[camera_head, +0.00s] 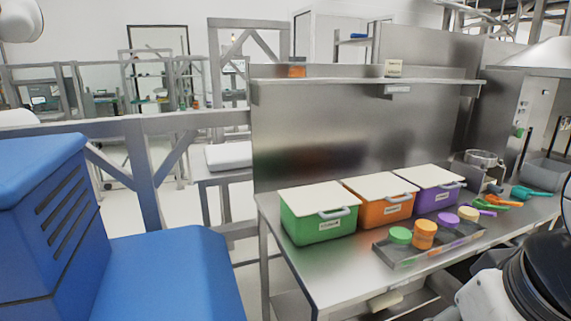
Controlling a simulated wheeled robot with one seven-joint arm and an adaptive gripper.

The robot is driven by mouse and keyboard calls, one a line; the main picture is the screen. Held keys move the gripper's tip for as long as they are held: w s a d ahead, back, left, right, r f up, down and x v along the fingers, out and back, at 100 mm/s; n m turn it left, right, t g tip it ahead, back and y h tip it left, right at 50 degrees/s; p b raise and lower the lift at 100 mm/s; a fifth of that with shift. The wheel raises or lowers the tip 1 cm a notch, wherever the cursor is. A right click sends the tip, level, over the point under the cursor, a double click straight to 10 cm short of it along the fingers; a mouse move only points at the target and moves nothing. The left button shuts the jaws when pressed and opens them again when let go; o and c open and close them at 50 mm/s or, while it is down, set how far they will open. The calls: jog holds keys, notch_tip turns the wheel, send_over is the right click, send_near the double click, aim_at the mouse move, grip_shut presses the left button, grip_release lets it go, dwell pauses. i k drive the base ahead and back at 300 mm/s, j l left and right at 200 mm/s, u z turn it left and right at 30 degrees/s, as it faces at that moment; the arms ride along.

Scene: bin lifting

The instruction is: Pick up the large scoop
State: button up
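Several scoops lie at the right end of the steel table (330,286). A teal scoop (528,193) looks the largest of them and lies farthest right. An orange scoop (498,200), a green scoop (490,206) and a purple scoop (483,212) lie close together to its left, partly overlapping. Black and white parts, likely of my arm, show at the lower right, in front of the table's right end and apart from the scoops in the picture. I cannot make out gripper fingers.
Green (317,229), orange (379,212) and purple (436,200) lidded bins stand in a row. A grey tray (400,262) before them holds several round containers. A metal pot (482,158) and a grey bin (545,171) stand behind the scoops. A shelf (350,88) runs above.

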aim_at(521, 192)
jog(key=z, duration=1.3)
jog(key=i+l+z, duration=0.3)
jog(key=i, duration=0.15)
jog(key=i+l+z, duration=0.2)
jog(key=i+z, duration=0.15)
jog(key=i, duration=0.15)
jog(key=i+l+z, duration=0.1)
jog(key=i+z, duration=0.2)
jog(key=i, duration=0.2)
jog(key=i+l+u, duration=0.15)
jog(key=i, duration=0.55)
jog(key=i+l+u, duration=0.15)
jog(key=i, duration=0.6)
jog(key=i+j+u, duration=0.1)
jog(key=i+u, duration=0.15)
jog(key=u, duration=0.15)
jog(key=i+u, duration=0.2)
jog(key=u, duration=0.25)
jog(key=i+u, duration=0.25)
jog(key=u, duration=0.15)
jog(key=i+l+u, duration=0.2)
jog(key=u, duration=0.25)
jog(key=i+l+u, duration=0.1)
jog(key=u, duration=0.15)
jog(key=i+l+u, duration=0.3)
jog(key=j, duration=0.1)
